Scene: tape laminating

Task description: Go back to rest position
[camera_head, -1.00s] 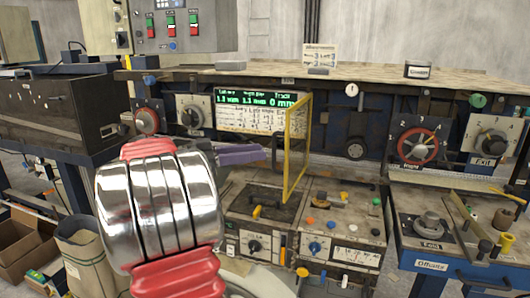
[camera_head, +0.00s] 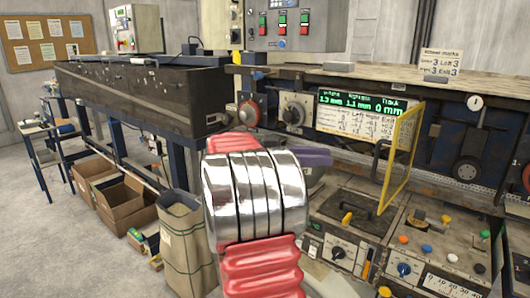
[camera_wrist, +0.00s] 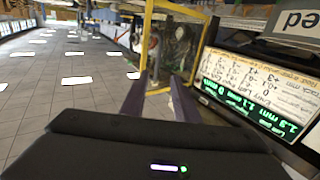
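My arm, with silver rings and red bellows, stands in the middle of the head view and hides most of my gripper. A purple finger of my gripper (camera_head: 312,157) shows just right of the arm, in front of the machine. In the wrist view, the two purple fingers of my gripper (camera_wrist: 158,92) stand apart with nothing seen held between them. The lit display panel (camera_head: 362,112) is behind and right of the gripper; it also shows upside down in the wrist view (camera_wrist: 255,90).
A yellow frame (camera_head: 402,155) stands on the machine's control desk (camera_head: 350,215) at right. A dark bench (camera_head: 140,95) runs along the left. A paper sack (camera_head: 183,240) and cardboard boxes (camera_head: 118,200) stand on the floor below it. Open floor lies at far left.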

